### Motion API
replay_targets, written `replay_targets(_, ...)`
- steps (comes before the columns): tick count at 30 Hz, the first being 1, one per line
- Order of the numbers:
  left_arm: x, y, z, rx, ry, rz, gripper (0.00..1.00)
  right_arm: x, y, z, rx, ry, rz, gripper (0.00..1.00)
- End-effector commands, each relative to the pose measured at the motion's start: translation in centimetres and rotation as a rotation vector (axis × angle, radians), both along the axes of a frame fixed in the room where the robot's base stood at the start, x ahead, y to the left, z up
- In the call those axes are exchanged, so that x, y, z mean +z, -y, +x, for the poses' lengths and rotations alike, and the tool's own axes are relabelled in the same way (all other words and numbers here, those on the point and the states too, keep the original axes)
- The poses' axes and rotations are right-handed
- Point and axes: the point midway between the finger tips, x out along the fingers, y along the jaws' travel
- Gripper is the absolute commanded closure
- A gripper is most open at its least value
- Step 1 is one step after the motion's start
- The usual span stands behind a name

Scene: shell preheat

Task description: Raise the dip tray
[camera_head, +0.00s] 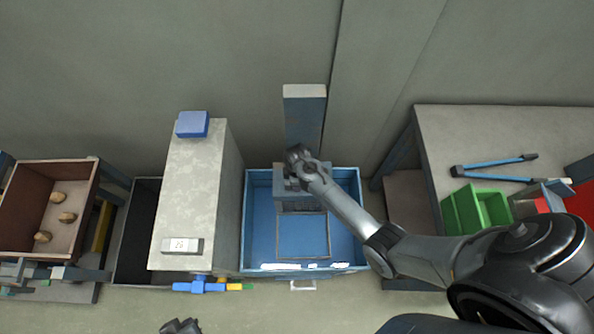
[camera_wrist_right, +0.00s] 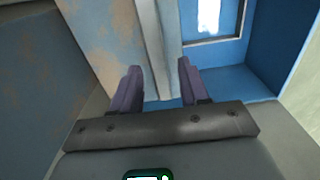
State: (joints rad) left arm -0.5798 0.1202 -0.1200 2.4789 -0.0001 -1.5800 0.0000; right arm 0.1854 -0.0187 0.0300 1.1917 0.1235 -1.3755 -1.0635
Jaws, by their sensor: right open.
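The blue tank (camera_head: 352,200) stands in the middle of the head view. The dip tray, a rectangular frame (camera_head: 302,257), shows inside it. A grey bracket (camera_head: 290,185) sits at the tank's back edge, in front of a grey-blue post (camera_head: 304,118). My right gripper (camera_head: 298,156) is over this bracket, its fingertips hidden from the head. In the right wrist view my open gripper (camera_wrist_right: 158,78) has its two fingers on either side of a pale bar (camera_wrist_right: 153,45). I cannot tell whether they touch it. A dark tip, apparently my left gripper (camera_head: 181,326), shows at the bottom edge.
A tall grey cabinet (camera_head: 192,200) stands left of the tank, with a blue block (camera_head: 192,124) on top. A brown box with potato-like lumps (camera_head: 75,183) is farther left. The right-hand bench (camera_head: 470,130) holds a green bin (camera_head: 477,212) and blue-handled tongs (camera_head: 500,165).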

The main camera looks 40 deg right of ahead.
Motion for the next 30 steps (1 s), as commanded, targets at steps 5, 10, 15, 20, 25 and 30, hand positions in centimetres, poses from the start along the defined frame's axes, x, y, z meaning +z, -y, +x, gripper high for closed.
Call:
replay_targets(5, -0.16, 0.16, 0.01, 0.004, 0.000, -0.007, 1.00, -0.58, 0.00, 0.03, 0.000, 0.001, -0.001, 0.55)
replay_targets(10, -0.13, 0.17, 0.01, 0.005, 0.000, -0.007, 1.00, -0.59, 0.00, 0.01, 0.000, 0.001, -0.001, 0.55)
replay_targets(15, -0.13, 0.13, 0.01, 0.004, 0.000, -0.005, 1.00, -0.59, 0.01, 0.01, 0.000, 0.001, -0.001, 0.71)
replay_targets(20, -0.14, 0.01, 0.00, 0.000, 0.001, 0.000, 1.00, -0.59, 0.01, -0.01, 0.000, 0.000, 0.000, 0.95)
replay_targets(25, -0.14, -0.13, -0.01, -0.004, 0.001, 0.005, 1.00, -0.58, 0.00, -0.01, 0.000, 0.000, 0.000, 1.00)
replay_targets(30, -0.10, -0.15, -0.01, -0.004, 0.001, 0.007, 1.00, -0.54, -0.01, 0.00, 0.001, 0.000, 0.000, 1.00)
